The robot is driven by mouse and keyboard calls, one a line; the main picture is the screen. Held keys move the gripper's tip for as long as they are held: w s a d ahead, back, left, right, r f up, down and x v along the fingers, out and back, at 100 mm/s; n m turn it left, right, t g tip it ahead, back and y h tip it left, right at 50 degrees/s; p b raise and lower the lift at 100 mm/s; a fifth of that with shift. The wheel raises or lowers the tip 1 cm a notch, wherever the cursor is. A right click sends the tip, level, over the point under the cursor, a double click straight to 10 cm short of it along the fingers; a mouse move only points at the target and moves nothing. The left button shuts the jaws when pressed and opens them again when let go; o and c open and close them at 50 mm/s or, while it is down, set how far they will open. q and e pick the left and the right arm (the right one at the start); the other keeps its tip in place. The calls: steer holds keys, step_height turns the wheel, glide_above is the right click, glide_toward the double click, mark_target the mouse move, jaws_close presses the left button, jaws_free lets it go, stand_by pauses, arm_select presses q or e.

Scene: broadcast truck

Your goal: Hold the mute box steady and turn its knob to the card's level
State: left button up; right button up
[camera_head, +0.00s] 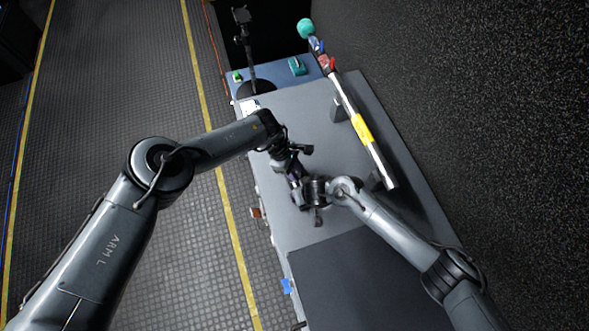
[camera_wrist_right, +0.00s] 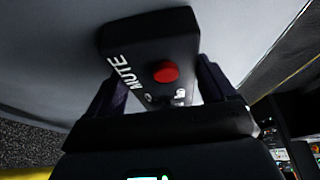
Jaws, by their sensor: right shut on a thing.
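The mute box (camera_wrist_right: 128,42) is black with white MUTE lettering and a round red knob or button (camera_wrist_right: 166,73) on its face. In the right wrist view my right gripper (camera_wrist_right: 160,85) is shut on the box, one dark finger on each side. In the head view my right gripper (camera_head: 309,191) is low over the grey table, and the arms mostly hide the box. My left gripper (camera_head: 296,186) comes down close beside it; its fingertips are too small and dark to judge. A small whitish card (camera_head: 250,107) lies near the table's left edge.
A long pole with a yellow band (camera_head: 361,128) and teal ball end rests on stands along the right of the grey table (camera_head: 290,115). A black stand (camera_head: 247,50) and a teal item (camera_head: 297,66) are at the far end. A dark panel (camera_head: 375,285) covers the near end.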

arm_select(q)
jaws_close()
steer(key=shift+a+n, duration=0.1)
steer(key=shift+n, duration=0.3)
steer(key=n, duration=0.1)
steer(key=n+t, duration=0.1)
steer(key=shift+s+n, duration=0.2)
steer(key=shift+n, duration=0.2)
steer(key=shift+s+n+t, duration=0.1)
steer(key=shift+n+t, duration=0.9)
steer(key=shift+n, duration=1)
steer(key=o, duration=0.5)
jaws_free()
